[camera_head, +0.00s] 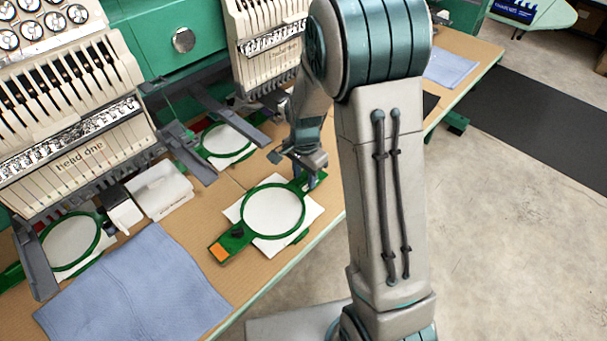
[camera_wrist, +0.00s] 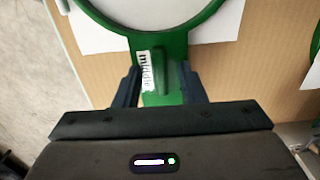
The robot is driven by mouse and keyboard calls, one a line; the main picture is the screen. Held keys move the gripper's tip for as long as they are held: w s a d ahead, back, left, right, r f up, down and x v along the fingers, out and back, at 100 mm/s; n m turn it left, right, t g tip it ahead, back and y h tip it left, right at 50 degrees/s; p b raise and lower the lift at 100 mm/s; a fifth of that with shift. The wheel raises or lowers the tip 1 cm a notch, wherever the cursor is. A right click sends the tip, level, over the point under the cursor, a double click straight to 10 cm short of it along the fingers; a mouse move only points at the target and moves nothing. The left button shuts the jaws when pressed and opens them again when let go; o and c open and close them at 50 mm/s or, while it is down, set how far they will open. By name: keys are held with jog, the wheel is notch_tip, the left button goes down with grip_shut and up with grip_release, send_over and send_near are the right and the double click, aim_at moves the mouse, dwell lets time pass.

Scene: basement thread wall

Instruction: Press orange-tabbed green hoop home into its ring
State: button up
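The green hoop (camera_head: 243,231) with an orange tab (camera_head: 219,250) at its near-left end lies on the brown table over a white cloth sheet (camera_head: 229,212). White fabric fills its circle. Whether it sits level in a lower ring cannot be told. My gripper (camera_head: 310,178) is low over the hoop's far-right end, partly hidden by my arm. In the wrist view, my gripper's dark fingers (camera_wrist: 161,90) stand on either side of the hoop's green end (camera_wrist: 174,47), which has a raised rib (camera_wrist: 161,80) and a white label reading "middle" (camera_wrist: 145,71). The fingers are apart from the rib.
Embroidery machine heads (camera_head: 70,110) overhang the table's back. Other green hoops sit below them, at centre (camera_head: 249,134) and left (camera_head: 44,236).

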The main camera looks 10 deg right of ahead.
notch_tip(320, 180, up, 14)
jog(key=s+d+r+n+t, duration=0.1)
jog(key=s+n, duration=0.4)
jog(key=s, duration=0.4)
jog(key=s+d+r+n+t, duration=0.1)
jog(key=s+r+n+t, duration=0.1)
jog(key=s+n, duration=0.4)
jog(key=s, duration=0.4)
jog(key=shift+d, duration=0.35)
jog(key=shift+r, duration=0.1)
jog(key=shift+c, duration=0.5)
dwell(1.5)
